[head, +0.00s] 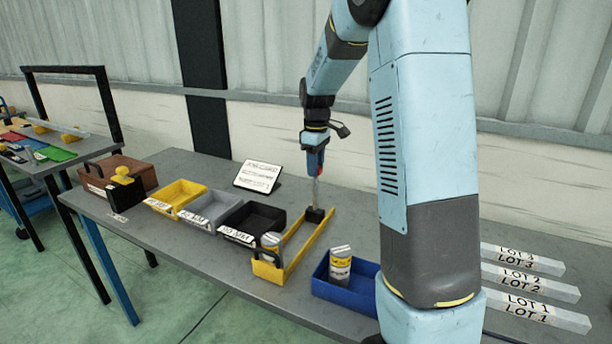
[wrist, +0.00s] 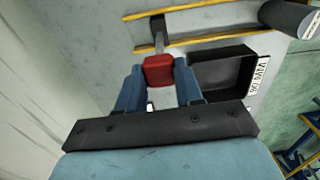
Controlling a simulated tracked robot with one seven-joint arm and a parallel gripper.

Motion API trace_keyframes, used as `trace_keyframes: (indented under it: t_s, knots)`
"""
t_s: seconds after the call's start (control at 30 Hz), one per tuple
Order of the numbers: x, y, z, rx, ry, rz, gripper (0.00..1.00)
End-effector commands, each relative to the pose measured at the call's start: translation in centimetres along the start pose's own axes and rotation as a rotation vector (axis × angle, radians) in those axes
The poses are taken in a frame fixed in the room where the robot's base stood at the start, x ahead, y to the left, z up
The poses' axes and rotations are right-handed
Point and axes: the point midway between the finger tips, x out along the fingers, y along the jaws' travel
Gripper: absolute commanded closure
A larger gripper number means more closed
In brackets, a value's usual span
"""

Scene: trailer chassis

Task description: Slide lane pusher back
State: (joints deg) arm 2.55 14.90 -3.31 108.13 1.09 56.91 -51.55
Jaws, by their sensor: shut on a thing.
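The lane (head: 306,250) has two yellow rails and lies on the grey table; its rails also show in the wrist view (wrist: 222,38). The lane pusher (head: 315,214) is a dark block at the lane's far end, with an upright grey rod and a red knob on top. My gripper (head: 318,163) is above the far end of the lane, pointing down. In the wrist view my gripper (wrist: 158,72) has its blue fingers shut on the red knob (wrist: 158,68). A can (head: 271,246) stands at the lane's near end, apart from the pusher.
Left of the lane are a black bin (head: 262,217), a grey bin (head: 207,213) and a yellow bin (head: 175,194). A blue bin (head: 340,293) with a can (head: 340,265) is right. A sign (head: 258,177) stands behind. Lot strips (head: 530,285) lie at the far right.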

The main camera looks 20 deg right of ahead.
Motion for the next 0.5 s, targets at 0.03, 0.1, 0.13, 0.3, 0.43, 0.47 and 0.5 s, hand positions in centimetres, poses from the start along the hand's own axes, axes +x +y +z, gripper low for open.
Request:
trace_keyframes:
  t_s: [0.03, 0.1, 0.13, 0.3, 0.43, 0.47, 0.5]
  knots:
    - [0.1, 1.1, 0.1, 0.004, -0.002, 0.000, 1.00]
    - [0.1, 2.1, 0.1, 0.002, -0.002, 0.000, 1.00]
    - [0.1, 2.5, 0.2, 0.002, -0.003, -0.001, 1.00]
    - [0.1, 3.7, 0.1, 0.001, -0.004, -0.002, 1.00]
    - [0.1, 4.0, 0.2, 0.001, -0.004, 0.000, 1.00]
    - [0.1, 4.1, 0.2, 0.001, -0.004, 0.000, 1.00]
    - [0.1, 4.1, 0.2, 0.001, -0.004, 0.001, 1.00]
